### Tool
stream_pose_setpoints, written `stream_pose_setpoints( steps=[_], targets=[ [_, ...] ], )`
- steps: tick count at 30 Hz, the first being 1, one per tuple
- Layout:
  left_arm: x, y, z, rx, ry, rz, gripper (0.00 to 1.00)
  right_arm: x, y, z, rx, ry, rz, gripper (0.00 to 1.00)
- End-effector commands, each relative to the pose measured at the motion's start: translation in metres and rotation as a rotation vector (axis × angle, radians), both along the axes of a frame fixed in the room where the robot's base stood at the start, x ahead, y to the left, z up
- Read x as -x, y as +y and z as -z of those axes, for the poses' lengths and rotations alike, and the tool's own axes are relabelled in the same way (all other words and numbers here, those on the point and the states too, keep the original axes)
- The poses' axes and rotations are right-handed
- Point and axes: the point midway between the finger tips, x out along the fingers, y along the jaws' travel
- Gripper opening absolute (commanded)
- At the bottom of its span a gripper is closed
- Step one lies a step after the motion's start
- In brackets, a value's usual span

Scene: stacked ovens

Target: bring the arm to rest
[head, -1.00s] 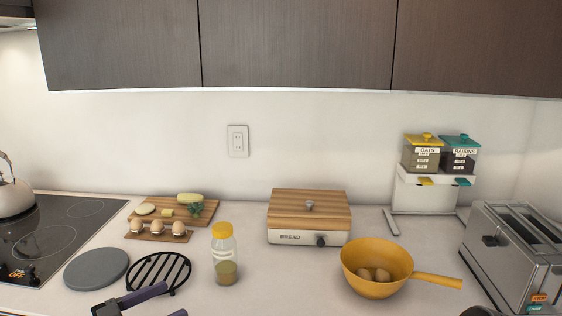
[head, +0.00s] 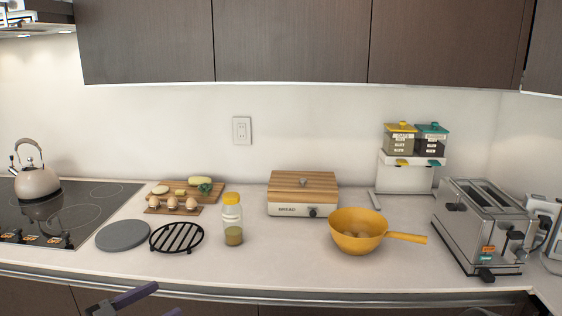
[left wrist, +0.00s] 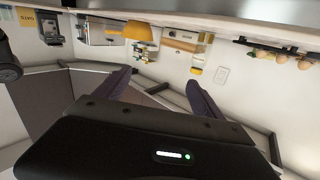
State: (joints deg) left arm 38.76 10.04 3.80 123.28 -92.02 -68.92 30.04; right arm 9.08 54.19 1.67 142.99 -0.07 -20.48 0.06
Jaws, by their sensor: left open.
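My left gripper (head: 165,300) is at the bottom edge of the head view, left of the middle, below and in front of the counter's front edge. Its purple fingers are apart with nothing between them. The left wrist view shows the same two spread fingers (left wrist: 157,88), with empty space between them and the counter things well beyond. The rest of the left arm is out of the head view. No right gripper can be made out.
A kettle (head: 36,182) stands on the cooktop at left.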

Motion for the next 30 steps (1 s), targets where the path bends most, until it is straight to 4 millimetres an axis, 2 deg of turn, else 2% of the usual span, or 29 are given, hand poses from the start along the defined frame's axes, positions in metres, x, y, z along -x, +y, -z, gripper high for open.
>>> stream_pose_setpoints(
  steps=[5, 8, 11, 14, 17, 20, 21, 23, 24, 26, 27, 29, 30],
  targets=[
    [-0.018, 0.022, 0.011, -0.011, 0.016, -0.140, 0.79, 0.000, 0.000, 0.000, 0.000, 0.000, 0.000, 0.71],
    [-0.028, 0.037, 0.027, -0.002, 0.053, -0.236, 0.79, 0.000, 0.000, 0.000, 0.000, 0.000, 0.000, 0.71],
    [-0.037, 0.049, 0.051, 0.010, 0.117, -0.338, 0.79, 0.000, 0.000, 0.000, 0.000, 0.000, 0.000, 0.71],
    [-0.042, 0.054, 0.089, 0.032, 0.220, -0.435, 0.79, 0.000, 0.000, 0.000, 0.000, 0.000, 0.000, 0.71],
    [-0.038, 0.048, 0.144, 0.055, 0.379, -0.528, 0.79, 0.000, 0.000, 0.000, 0.000, 0.000, 0.000, 0.71],
    [-0.019, 0.026, 0.211, 0.073, 0.592, -0.596, 0.79, 0.000, 0.000, 0.000, 0.000, 0.000, 0.000, 0.71],
    [-0.005, 0.013, 0.239, 0.076, 0.689, -0.613, 0.79, 0.000, 0.000, 0.000, 0.000, 0.000, 0.000, 0.71],
    [0.019, -0.010, 0.277, 0.075, 0.832, -0.628, 0.79, 0.000, 0.000, 0.000, 0.000, 0.000, 0.000, 0.71],
    [0.038, -0.026, 0.300, 0.070, 0.925, -0.631, 0.79, 0.000, 0.000, 0.000, 0.000, 0.000, 0.000, 0.71],
    [0.069, -0.051, 0.330, 0.060, 1.059, -0.629, 0.79, 0.000, 0.000, 0.000, 0.000, 0.000, 0.000, 0.71],
    [0.092, -0.069, 0.347, 0.051, 1.150, -0.624, 0.79, 0.000, 0.000, 0.000, 0.000, 0.000, 0.000, 0.71],
    [0.126, -0.094, 0.369, 0.033, 1.273, -0.613, 0.79, 0.000, 0.000, 0.000, 0.000, 0.000, 0.000, 0.71],
    [0.150, -0.110, 0.380, 0.020, 1.350, -0.603, 0.79, 0.000, 0.000, 0.000, 0.000, 0.000, 0.000, 0.71]
  ],
)
